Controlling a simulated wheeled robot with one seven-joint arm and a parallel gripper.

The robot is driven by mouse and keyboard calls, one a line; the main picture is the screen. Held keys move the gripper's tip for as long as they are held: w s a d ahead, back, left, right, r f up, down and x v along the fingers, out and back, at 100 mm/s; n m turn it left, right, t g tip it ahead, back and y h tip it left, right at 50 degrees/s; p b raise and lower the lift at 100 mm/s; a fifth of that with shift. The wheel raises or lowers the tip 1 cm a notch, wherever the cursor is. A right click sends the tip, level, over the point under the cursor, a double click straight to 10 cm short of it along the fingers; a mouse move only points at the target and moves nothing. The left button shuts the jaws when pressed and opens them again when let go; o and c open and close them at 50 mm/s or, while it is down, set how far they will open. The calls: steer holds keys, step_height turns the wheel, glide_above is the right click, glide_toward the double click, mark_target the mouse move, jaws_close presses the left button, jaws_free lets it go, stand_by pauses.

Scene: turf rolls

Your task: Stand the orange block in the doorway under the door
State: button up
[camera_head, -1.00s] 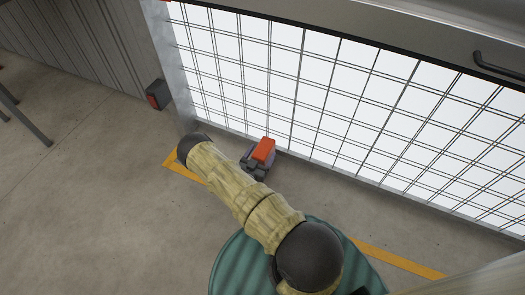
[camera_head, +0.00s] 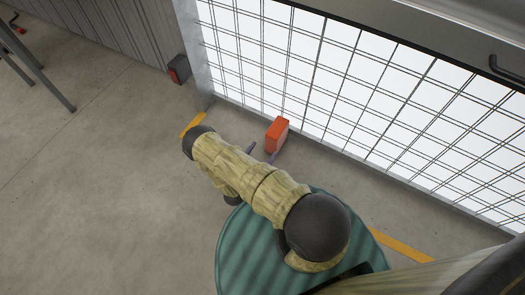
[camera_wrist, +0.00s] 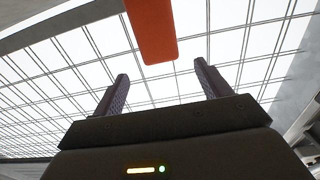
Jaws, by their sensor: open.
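The orange block (camera_head: 277,135) stands upright on the concrete floor, close to the foot of the bright mesh-covered opening (camera_head: 330,90). A grey door panel (camera_head: 450,35) with a dark handle spans above the opening. My gripper (camera_head: 262,151) is low, just short of the block on the near side. Its two fingers are apart with nothing between them. In the wrist view the block (camera_wrist: 153,30) shows beyond the fingertips of my gripper (camera_wrist: 160,80), clear of both fingers. The block's contact with the floor is partly hard to see.
A grey post (camera_head: 194,55) edges the opening at left, with a dark and red box (camera_head: 178,69) beside it. A yellow floor line (camera_head: 400,246) runs in front of the opening, partly hidden by my arm.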

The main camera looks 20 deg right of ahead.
steer(key=shift+w, duration=0.1)
steer(key=w+a+r+g+y, duration=0.2)
steer(key=w+a+r+y, duration=0.3)
steer(key=w+r, duration=0.5)
steer(key=w+a+r+n+g+y, duration=0.1)
steer(key=w+a+r+n+y, duration=0.15)
steer(key=r+y, duration=0.6)
steer(key=s+a+r+n+g, duration=0.1)
steer(key=s+r+n, duration=0.1)
steer(key=s+r, duration=0.35)
steer(key=s+r+n+g, duration=0.1)
steer(key=s+r+n, duration=0.15)
steer(key=r, duration=0.55)
steer(key=s+d+r+n+g, duration=0.1)
steer(key=s+r, duration=0.2)
steer(key=s, duration=0.5)
steer(key=s+d+r+n+g, duration=0.1)
steer(key=s+r, duration=0.3)
steer(key=s, duration=0.4)
steer(key=shift+d+r+n+g+y, duration=0.25)
steer(key=shift+d+n+g+y, duration=0.1)
steer(key=shift+n+g, duration=0.35)
